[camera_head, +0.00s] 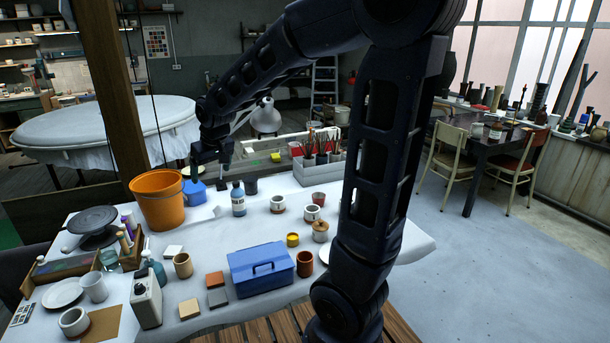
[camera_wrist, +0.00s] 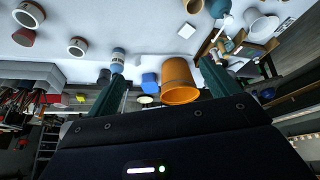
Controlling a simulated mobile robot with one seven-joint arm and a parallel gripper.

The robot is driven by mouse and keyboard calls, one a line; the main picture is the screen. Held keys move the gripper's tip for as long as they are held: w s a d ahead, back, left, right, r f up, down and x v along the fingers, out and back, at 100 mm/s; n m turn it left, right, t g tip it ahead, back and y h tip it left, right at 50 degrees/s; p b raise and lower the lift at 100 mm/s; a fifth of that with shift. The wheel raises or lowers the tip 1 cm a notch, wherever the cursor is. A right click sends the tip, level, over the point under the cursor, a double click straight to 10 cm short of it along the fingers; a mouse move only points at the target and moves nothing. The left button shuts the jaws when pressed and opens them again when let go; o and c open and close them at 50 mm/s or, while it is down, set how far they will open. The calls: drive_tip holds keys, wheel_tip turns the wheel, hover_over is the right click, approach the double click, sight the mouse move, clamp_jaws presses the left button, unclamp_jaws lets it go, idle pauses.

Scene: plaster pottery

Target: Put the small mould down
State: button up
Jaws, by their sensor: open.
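My gripper (camera_head: 209,165) hangs open above the far side of the white table, near the orange bucket (camera_head: 158,199). In the wrist view its two dark green fingers (camera_wrist: 163,78) are spread wide and nothing is held between them. I cannot tell for certain which thing is the small mould. A small white square block (camera_head: 173,251) lies on the table in front of the bucket, well apart from my gripper. It also shows in the wrist view (camera_wrist: 187,31).
A blue object (camera_head: 194,192) stands beside the bucket, below my gripper. A blue toolbox (camera_head: 261,268), cups and a grey crate of brushes (camera_head: 318,172) crowd the table. Small bare patches lie between them.

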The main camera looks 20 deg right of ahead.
drive_tip(key=s+d+r+m+h, duration=0.1)
drive_tip(key=s+d+r+m, duration=0.2)
drive_tip(key=s+d, duration=1.7)
drive_tip(key=shift+d+r+m+h, duration=0.2)
drive_tip(key=shift+d+m+h, duration=0.2)
drive_tip(key=shift+d+m, duration=0.45)
